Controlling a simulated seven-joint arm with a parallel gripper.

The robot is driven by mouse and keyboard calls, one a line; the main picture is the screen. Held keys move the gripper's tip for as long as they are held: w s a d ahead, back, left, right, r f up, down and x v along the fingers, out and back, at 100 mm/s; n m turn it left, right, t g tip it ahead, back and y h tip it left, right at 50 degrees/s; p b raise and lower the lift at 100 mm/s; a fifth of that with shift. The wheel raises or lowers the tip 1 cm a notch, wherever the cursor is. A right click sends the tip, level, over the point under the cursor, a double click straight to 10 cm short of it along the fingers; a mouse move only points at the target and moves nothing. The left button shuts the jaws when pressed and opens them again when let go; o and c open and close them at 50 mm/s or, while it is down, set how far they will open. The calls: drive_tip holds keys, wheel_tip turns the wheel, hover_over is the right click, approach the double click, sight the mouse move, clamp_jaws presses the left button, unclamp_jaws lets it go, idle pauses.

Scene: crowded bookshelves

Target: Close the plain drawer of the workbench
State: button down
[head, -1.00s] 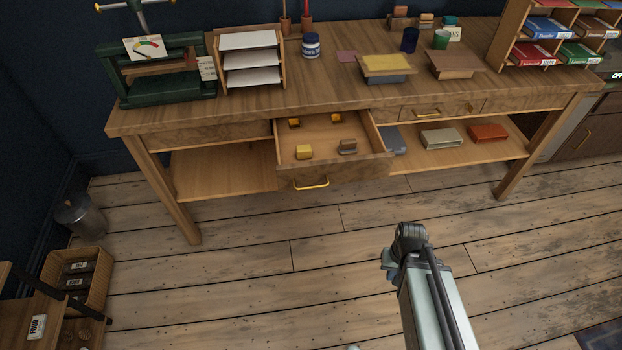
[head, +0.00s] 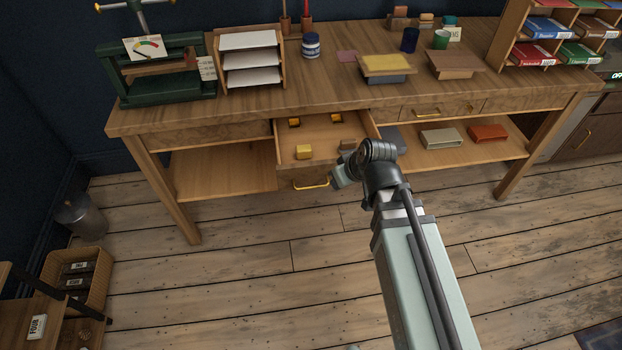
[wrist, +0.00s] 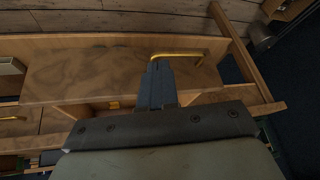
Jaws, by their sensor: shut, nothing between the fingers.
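The workbench (head: 200,105) has its middle drawer (head: 283,165) pulled out. Its plain wooden front carries a brass handle (head: 311,184). The drawer front (wrist: 100,75) and handle (wrist: 178,54) also show in the wrist view. My gripper (head: 343,180) is at the right part of the drawer front in the head view, partly hidden by my wrist. In the wrist view its fingers (wrist: 160,65) are together and empty, their tips close by the handle. I cannot tell whether they touch it or the front.
A shut drawer (head: 440,110) with a brass handle is to the right. A lower shelf (head: 470,150) holds boxes. The floor in front is clear.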

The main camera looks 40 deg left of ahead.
drive_tip(key=shift+a+f+n+g+y, duration=0.1)
drive_tip(key=shift+a+f+n+y, duration=0.25)
drive_tip(key=shift+a+f+n, duration=1.05)
drive_tip(key=shift+a+f+n+g+y, duration=0.1)
drive_tip(key=shift+a+f+n+y, duration=0.3)
drive_tip(key=shift+a+n, duration=1.85)
drive_tip(key=shift+a+f+n+g+y, duration=0.2)
drive_tip(key=shift+a+f+n, duration=0.75)
drive_tip(key=shift+n, duration=1.8)
hover_over(301, 142)
drive_tip(key=shift+s, duration=0.1)
